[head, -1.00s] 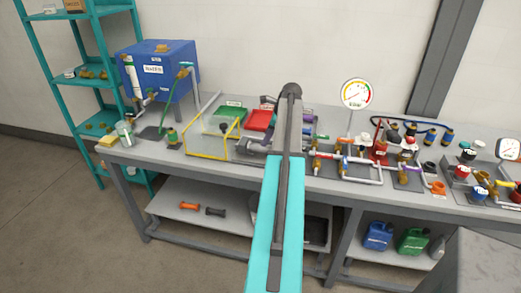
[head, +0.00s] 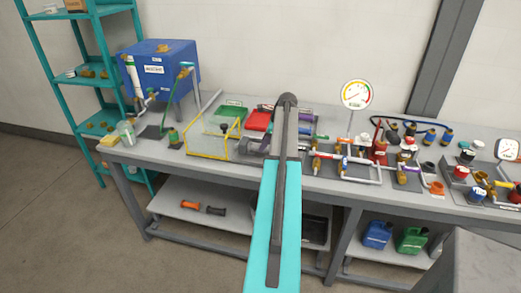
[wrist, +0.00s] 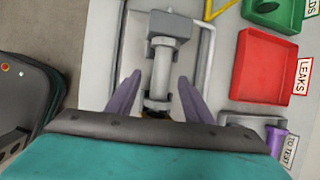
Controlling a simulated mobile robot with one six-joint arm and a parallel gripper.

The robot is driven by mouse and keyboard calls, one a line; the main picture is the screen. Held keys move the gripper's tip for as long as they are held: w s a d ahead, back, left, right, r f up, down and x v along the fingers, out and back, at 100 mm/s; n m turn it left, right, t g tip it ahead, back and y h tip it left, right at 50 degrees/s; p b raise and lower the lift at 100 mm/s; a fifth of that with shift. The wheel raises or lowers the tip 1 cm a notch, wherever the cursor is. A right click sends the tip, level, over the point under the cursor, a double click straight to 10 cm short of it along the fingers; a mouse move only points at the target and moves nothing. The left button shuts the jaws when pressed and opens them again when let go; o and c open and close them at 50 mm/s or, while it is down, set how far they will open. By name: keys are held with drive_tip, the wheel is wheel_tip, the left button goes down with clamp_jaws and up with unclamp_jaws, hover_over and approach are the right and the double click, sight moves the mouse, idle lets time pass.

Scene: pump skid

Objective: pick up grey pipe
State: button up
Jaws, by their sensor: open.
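My gripper (wrist: 160,79) is open in the wrist view, its two purple fingers apart and nothing clamped. Between the fingers lies a light grey cylindrical piece (wrist: 161,66) with a collar near its lower end. It runs up to a grey block (wrist: 170,27). I cannot tell for sure whether this piece is the grey pipe or part of a bench fixture. A thin grey bent bar (wrist: 207,62) runs beside it on the right. In the head view my arm hides the gripper and most of this spot; a grey fixture (head: 249,147) shows just left of the arm.
A red tray (wrist: 238,80) labelled LEAKS and a green tray (wrist: 268,14) lie to the right in the wrist view. A purple piece (wrist: 276,138) lies by the TO TEST label. A yellow-edged clear guard (head: 210,148) stands left of the arm; pipework (head: 345,165) stands right.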

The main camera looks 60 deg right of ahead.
drive_tip(key=shift+p+x, duration=0.6)
drive_tip(key=shift+x, duration=1.15)
drive_tip(key=shift+d, duration=0.1)
clamp_jaws()
